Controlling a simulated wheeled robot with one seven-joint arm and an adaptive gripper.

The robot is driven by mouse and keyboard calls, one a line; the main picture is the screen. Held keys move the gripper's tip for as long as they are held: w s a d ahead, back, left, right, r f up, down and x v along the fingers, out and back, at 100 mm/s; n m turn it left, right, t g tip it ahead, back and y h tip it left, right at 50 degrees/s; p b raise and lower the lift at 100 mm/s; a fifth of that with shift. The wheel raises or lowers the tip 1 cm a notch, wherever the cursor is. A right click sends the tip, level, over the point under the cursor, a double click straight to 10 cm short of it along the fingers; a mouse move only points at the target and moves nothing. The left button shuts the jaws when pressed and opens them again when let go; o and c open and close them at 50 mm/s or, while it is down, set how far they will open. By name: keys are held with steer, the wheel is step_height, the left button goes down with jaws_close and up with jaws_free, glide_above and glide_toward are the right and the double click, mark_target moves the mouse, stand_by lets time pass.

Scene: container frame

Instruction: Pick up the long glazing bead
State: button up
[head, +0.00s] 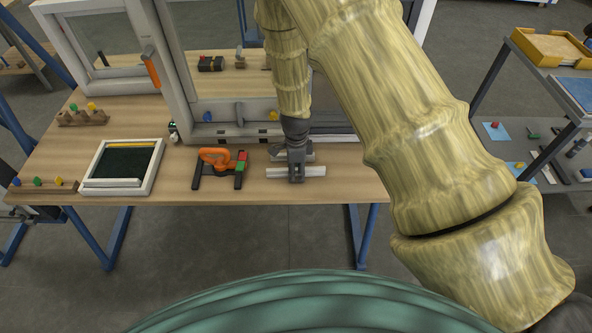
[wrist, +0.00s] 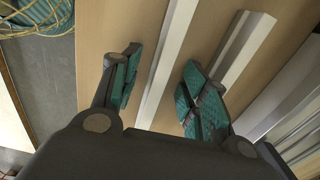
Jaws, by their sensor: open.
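The long glazing bead (head: 313,171) is a white strip lying on the wooden bench near its front edge. In the wrist view the long bead (wrist: 171,50) runs between my two fingers and out of the top of the picture. My gripper (head: 296,170) is open and straddles it, pointing down, with a gap showing on both sides of the bead. In the wrist view my gripper (wrist: 163,88) shows teal finger pads. A shorter white bead (wrist: 243,45) lies behind, close to the right finger, which partly covers it; whether they touch I cannot tell.
An orange-handled tool (head: 214,158) lies left of the beads. A white-framed pane (head: 122,168) lies farther left. A large white window frame (head: 228,108) stands behind my gripper. Small racks with coloured knobs (head: 83,118) sit at the left. Bench space in front is narrow.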

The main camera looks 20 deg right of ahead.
steer(key=shift+c, duration=0.2)
jaws_close()
steer(key=shift+r, duration=0.1)
